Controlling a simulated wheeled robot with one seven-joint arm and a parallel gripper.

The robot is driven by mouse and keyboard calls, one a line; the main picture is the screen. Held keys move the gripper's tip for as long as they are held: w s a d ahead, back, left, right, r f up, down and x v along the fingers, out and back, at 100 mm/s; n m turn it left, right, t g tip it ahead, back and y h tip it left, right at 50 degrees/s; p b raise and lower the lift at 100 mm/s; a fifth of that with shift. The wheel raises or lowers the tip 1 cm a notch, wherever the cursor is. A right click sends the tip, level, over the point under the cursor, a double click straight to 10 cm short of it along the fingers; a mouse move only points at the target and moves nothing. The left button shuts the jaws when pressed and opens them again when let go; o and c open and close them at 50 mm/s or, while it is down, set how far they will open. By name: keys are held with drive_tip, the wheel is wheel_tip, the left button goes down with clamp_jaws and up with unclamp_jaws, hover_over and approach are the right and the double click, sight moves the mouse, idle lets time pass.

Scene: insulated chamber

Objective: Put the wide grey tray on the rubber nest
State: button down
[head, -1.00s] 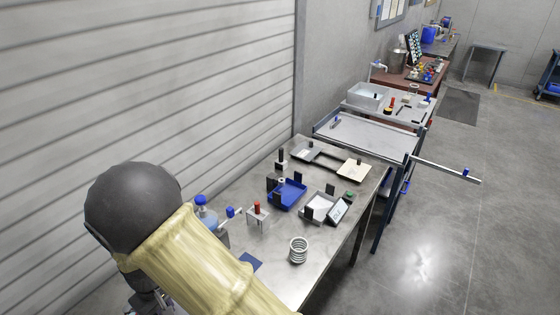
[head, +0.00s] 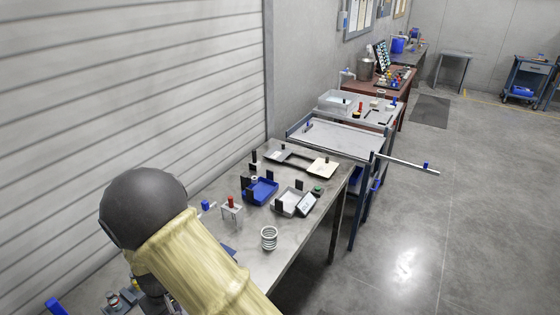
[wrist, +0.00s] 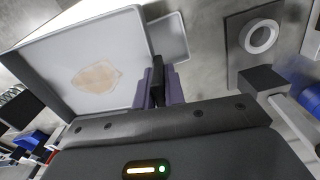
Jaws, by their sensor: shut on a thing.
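In the wrist view my gripper (wrist: 158,85) is shut on the side wall of a wide pale grey tray (wrist: 60,42). The tray spreads left of the fingers, with a tan patch on its floor. A smaller grey tray or lip (wrist: 172,35) shows beyond the fingers. In the head view the sleeved arm and its dark joint hide my gripper, and the held tray does not show. A dark open frame (head: 298,161) lies at the back of the steel table; I cannot tell whether it is the rubber nest.
The steel table (head: 262,277) carries a blue tray (head: 262,188), a grey tray (head: 291,204), a cream plate (head: 322,168) and a white coil (head: 269,238). The wrist view shows a dark plate with a pale ring (wrist: 261,37). Free floor (head: 425,235) lies right.

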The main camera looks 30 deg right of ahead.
drive_tip(key=w+d+f+m, duration=0.1)
drive_tip(key=d, duration=0.5)
drive_tip(key=w+d+f+m, duration=0.2)
drive_tip(key=d, duration=0.4)
drive_tip(key=w+d+f+m, duration=0.1)
drive_tip(key=d, duration=0.6)
drive_tip(key=shift+w+f, duration=0.25)
drive_tip(key=shift+f, duration=0.15)
drive_tip(key=shift+s+d+f+m, duration=0.1)
drive_tip(key=shift+s+d+m, duration=0.05)
drive_tip(key=shift+d+m, duration=0.3)
drive_tip(key=shift+d, duration=0.1)
